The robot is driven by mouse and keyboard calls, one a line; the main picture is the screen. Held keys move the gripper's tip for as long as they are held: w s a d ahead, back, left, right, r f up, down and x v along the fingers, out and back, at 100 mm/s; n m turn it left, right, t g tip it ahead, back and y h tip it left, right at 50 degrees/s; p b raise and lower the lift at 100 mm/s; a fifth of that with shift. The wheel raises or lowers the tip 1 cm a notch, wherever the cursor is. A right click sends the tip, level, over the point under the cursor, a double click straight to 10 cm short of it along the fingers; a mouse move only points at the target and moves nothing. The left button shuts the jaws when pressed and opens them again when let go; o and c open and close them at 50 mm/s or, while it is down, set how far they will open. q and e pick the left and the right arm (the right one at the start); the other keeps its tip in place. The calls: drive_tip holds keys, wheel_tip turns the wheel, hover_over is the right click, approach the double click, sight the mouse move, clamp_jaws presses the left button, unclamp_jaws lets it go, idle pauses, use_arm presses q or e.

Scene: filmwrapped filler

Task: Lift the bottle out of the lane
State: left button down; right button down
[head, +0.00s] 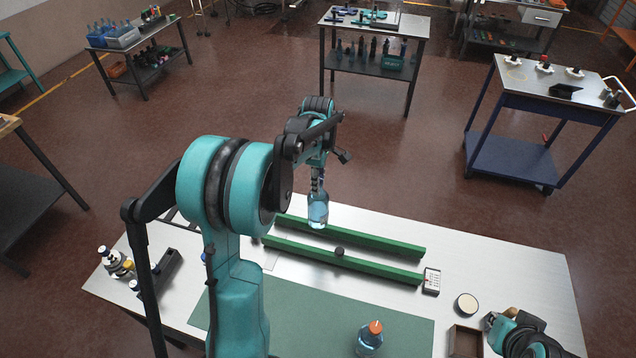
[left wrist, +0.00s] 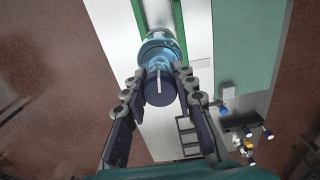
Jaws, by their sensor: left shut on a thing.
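A clear blue bottle (head: 318,210) hangs upright from my left gripper (head: 317,182) in the head view. The gripper is shut on its dark blue cap end, which also shows in the left wrist view (left wrist: 160,88), between the two fingers (left wrist: 158,80). The lane is a pair of long green rails (head: 375,263) on the table. In the head view the bottle's base shows at the far rail's edge; its exact height above the table is hard to tell. My right gripper (head: 512,335) is at the bottom right, its fingers unclear.
A small dark round thing (head: 339,252) sits at the near rail. An orange-capped bottle (head: 370,340) stands on the green mat (head: 310,322). A white card-like device (head: 431,281) and a round pale-topped tin (head: 467,304) are to the right.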

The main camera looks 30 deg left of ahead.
use_arm(q)
drive_tip(key=shift+r+p, duration=1.95)
drive_tip(key=shift+r, duration=1.3)
